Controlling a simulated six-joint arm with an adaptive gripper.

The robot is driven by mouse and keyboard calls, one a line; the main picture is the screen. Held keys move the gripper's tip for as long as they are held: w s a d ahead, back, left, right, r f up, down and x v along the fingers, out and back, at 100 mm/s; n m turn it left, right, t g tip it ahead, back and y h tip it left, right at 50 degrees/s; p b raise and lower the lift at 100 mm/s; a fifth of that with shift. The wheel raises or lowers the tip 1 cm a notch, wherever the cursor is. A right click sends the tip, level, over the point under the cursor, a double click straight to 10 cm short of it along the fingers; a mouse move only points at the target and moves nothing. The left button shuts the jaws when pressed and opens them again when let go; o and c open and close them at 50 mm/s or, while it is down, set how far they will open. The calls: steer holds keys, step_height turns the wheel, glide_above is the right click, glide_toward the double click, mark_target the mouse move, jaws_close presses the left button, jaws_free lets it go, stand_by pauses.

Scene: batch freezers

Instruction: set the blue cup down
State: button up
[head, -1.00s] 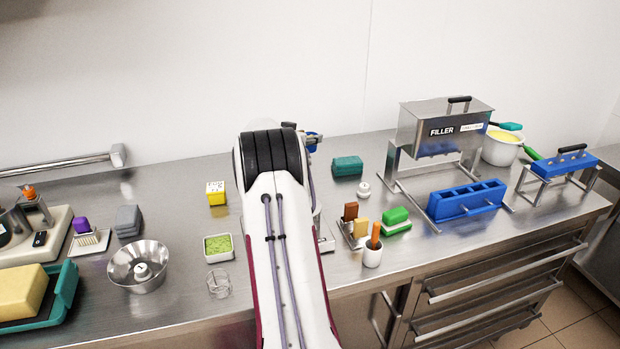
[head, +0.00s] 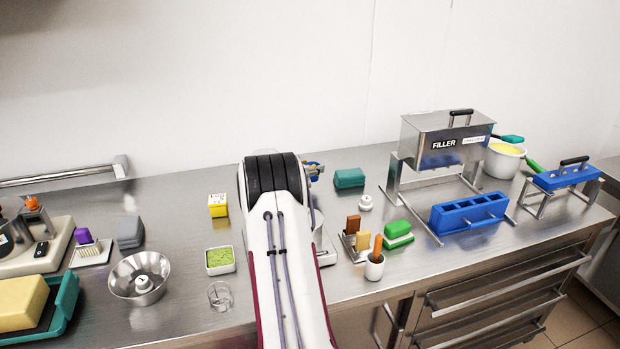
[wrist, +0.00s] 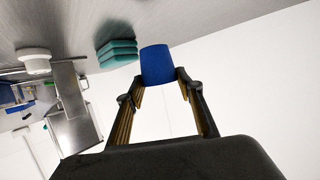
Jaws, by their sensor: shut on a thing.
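The blue cup (wrist: 157,65) is between the fingertips of my gripper (wrist: 160,82) in the wrist view. My gripper is shut on it, and the cup is in front of a pale wall with the steel counter beside it. In the head view my own arm hides most of the gripper. Only a small blue patch (head: 315,168), likely the cup, shows just right of the arm's dark joint. The gap between the cup's base and the counter cannot be judged.
A teal folded cloth (head: 349,179) lies on the steel counter (head: 300,335) right of the gripper; it also shows near the cup in the wrist view (wrist: 117,50). A white knobbed item (head: 365,203), the filler (head: 445,142) and a blue mould (head: 468,213) stand farther right. A yellow box (head: 218,205) is left.

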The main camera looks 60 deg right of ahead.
mark_target(310, 181)
steer(key=shift+f, duration=1.85)
steer(key=shift+f, duration=0.15)
steer(key=o, duration=1.1)
steer(key=shift+r, duration=0.2)
